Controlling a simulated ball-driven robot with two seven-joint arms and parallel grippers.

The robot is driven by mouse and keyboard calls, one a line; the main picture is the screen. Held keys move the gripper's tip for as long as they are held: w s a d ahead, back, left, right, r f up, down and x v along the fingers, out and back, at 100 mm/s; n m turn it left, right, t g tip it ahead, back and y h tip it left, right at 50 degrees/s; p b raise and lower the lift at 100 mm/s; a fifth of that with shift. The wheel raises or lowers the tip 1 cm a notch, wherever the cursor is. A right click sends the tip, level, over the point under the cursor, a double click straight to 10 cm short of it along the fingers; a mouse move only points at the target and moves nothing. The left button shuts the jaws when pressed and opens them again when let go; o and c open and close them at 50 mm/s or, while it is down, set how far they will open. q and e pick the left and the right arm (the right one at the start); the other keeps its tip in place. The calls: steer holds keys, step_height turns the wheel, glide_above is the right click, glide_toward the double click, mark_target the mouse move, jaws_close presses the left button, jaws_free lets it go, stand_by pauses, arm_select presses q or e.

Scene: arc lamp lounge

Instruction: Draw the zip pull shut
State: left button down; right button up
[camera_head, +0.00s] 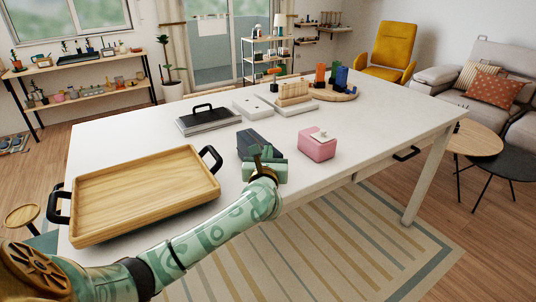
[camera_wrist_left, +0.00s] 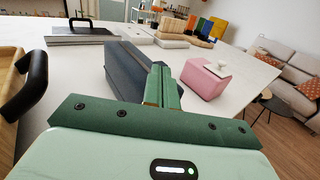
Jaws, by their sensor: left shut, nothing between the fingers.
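A dark blue-grey block-shaped case (camera_head: 258,137) lies on the white table, near its front edge; it is the likeliest bearer of the zip. I cannot make out a zip or zip pull in either view. My left gripper (camera_head: 257,152) is in front of the case in the head view and covers part of it. In the left wrist view the green fingers (camera_wrist_left: 163,70) are together and empty, overlapping the right end of the case (camera_wrist_left: 128,74). I cannot tell whether they touch it. My right gripper is in neither view.
A pink box (camera_head: 317,148) with a white-knobbed lid stands close right of the gripper. A wooden tray (camera_head: 145,196) with black handles lies left. A grey slab with a black handle (camera_head: 207,120) and a round wooden board (camera_head: 340,95) stand behind. The table's right part (camera_head: 400,118) is clear.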

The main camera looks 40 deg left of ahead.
arm_select(q)
steer(key=a, duration=0.1)
steer(key=w+a, duration=0.1)
steer(key=a+b, duration=0.1)
steer(key=a, duration=0.1)
steer(key=shift+w+a, duration=0.1)
steer(key=shift+w, duration=0.3)
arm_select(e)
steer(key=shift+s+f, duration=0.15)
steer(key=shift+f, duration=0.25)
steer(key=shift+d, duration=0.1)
